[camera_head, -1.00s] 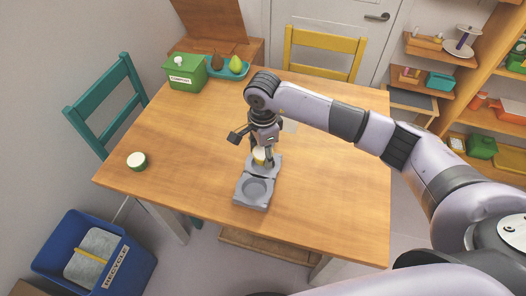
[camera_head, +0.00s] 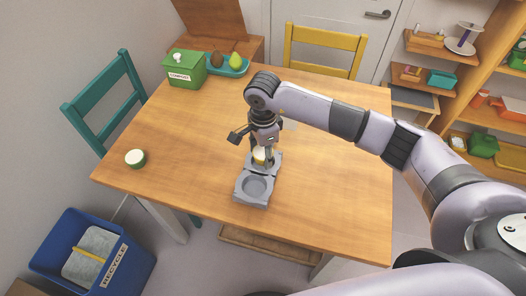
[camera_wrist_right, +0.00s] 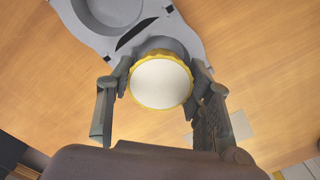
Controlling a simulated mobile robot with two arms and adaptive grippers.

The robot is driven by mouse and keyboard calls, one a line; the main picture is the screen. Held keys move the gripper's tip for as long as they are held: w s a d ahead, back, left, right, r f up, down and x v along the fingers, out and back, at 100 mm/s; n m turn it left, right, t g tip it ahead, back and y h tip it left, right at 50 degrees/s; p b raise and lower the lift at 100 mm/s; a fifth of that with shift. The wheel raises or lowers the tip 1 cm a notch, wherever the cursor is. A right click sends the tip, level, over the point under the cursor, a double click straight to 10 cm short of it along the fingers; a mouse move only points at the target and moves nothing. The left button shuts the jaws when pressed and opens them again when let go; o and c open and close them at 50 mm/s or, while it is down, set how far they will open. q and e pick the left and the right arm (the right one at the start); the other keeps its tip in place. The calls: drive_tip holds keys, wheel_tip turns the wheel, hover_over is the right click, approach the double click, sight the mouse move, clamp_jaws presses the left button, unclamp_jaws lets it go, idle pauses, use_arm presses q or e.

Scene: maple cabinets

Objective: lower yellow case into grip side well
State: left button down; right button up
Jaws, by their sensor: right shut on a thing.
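The yellow case (camera_head: 260,157) has a white round top and a ridged yellow rim. It also shows in the right wrist view (camera_wrist_right: 160,83). My right gripper (camera_head: 262,158) is shut on it, one finger on each side. The case is upright at the far well of the grey two-well holder (camera_head: 240,197). In the right wrist view the case covers part of that well (camera_wrist_right: 163,43), and I cannot tell how deep it sits. The holder's other well (camera_head: 254,187) is empty. My left gripper is not in view.
A green and white round case (camera_head: 135,158) stands at the table's left edge. A green compost box (camera_head: 186,70) and a teal tray (camera_head: 228,71) with pears are at the back. The wooden table (camera_head: 330,190) is clear around the holder.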

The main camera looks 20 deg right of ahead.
sight(263, 152)
drive_tip(key=shift+f+b, duration=0.45)
drive_tip(key=shift+f, duration=0.1)
drive_tip(key=o, duration=0.9)
drive_tip(key=shift+r, duration=0.1)
wheel_tip(263, 152, up, 12)
drive_tip(key=shift+f, duration=0.1)
idle(0.3)
